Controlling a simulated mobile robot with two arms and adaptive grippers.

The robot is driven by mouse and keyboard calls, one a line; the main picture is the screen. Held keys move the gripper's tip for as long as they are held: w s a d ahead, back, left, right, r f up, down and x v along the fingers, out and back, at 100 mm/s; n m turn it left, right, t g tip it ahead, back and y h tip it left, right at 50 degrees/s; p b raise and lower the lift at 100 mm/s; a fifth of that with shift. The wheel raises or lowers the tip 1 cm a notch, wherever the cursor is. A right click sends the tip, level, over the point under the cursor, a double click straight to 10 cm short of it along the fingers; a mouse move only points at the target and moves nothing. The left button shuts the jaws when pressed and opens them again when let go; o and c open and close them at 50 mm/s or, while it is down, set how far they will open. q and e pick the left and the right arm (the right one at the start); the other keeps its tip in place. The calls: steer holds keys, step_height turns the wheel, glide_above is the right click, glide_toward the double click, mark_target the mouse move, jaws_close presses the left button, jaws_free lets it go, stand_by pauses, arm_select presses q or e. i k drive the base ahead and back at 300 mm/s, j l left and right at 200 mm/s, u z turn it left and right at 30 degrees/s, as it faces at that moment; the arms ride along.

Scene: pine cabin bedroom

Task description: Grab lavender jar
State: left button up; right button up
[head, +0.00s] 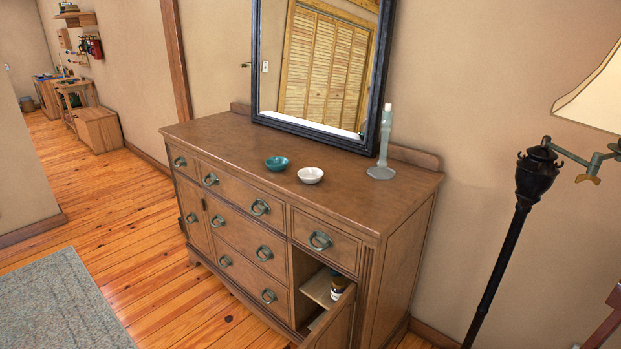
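A small jar (337,286) stands on a shelf inside the open right-hand compartment of the wooden dresser (240,130). It has a dark upper part and a pale label, and the open door hides its lower part. I cannot tell from here whether it is the lavender jar. The compartment's door (333,325) is swung outward toward me. Neither of my grippers shows in the head view.
A floor lamp (520,205) stands at the right.

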mark_target(339, 286)
steer(key=i+j+z, duration=0.15)
steer(key=z, duration=0.3)
steer(key=i+j+z, duration=0.1)
steer(key=z, duration=0.4)
steer(key=j+z, duration=0.3)
steer(key=z, duration=0.15)
